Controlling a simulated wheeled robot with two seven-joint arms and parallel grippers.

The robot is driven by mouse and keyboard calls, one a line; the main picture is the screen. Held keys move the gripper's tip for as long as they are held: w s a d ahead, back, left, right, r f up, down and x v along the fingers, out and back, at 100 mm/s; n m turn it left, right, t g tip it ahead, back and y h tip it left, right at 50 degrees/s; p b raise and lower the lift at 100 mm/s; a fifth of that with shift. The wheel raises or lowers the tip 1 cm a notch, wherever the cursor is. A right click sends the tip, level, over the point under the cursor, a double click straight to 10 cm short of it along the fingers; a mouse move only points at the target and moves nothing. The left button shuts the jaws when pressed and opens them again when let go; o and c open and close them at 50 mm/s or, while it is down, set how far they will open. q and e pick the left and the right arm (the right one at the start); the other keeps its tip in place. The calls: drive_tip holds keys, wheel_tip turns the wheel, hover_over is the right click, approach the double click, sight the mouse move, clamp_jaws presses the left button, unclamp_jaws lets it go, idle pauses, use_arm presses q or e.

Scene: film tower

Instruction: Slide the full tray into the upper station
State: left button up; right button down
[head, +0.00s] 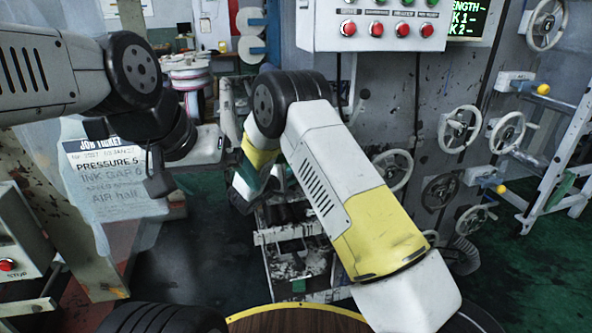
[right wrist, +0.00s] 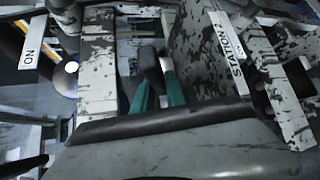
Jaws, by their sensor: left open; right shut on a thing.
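My left gripper (head: 157,178) hangs open and empty at the left in the head view, with dark fingers. A plate marked STATION 2 (right wrist: 226,52) is on the right wall. The speckled rack (head: 285,236) stands below the arm in the head view. I cannot clearly make out the tray.
A job ticket board (head: 105,165) stands behind the left gripper. A control box with red buttons (head: 376,30) hangs above the right arm. Handwheels (head: 460,128) line the grey wall at right, near a ladder (head: 562,150). A round wooden top (head: 295,322) is at the bottom.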

idle(0.4)
drive_tip(key=c, duration=1.3)
unclamp_jaws()
